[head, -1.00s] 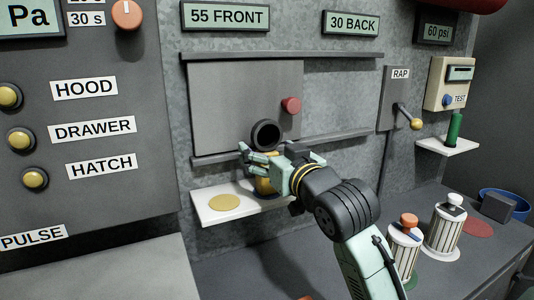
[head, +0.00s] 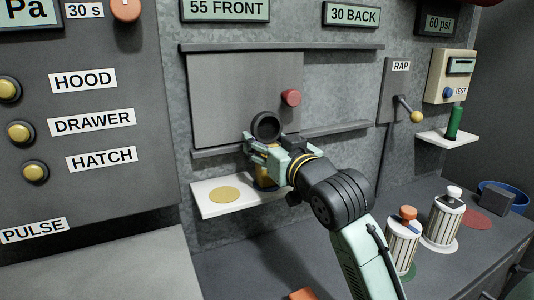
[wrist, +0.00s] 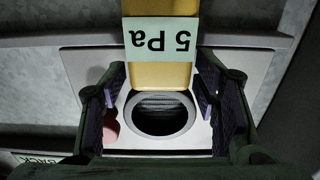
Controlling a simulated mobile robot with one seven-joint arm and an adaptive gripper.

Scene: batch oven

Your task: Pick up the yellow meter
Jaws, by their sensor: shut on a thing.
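The yellow meter (head: 266,182) stands at the right part of a small white shelf (head: 204,204) under the grey wall panel, partly hidden by my gripper. In the wrist view its yellow body (wrist: 160,76) shows a "5 Pa" display, upside down in the picture. A dark round ring (head: 265,126) shows just above the gripper in the head view. My gripper (head: 262,155) is shut on the meter, with one finger on each side of it; the two fingers also flank it in the wrist view (wrist: 162,95). Whether the meter touches the shelf is hidden.
A yellow disc (head: 224,195) marks the shelf's left part. A red knob (head: 290,97) sits on the panel (head: 230,100). Striped canisters (head: 402,243) stand on the counter at right. A lever (head: 415,116) and a shelf with a green cylinder (head: 454,124) are further right.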

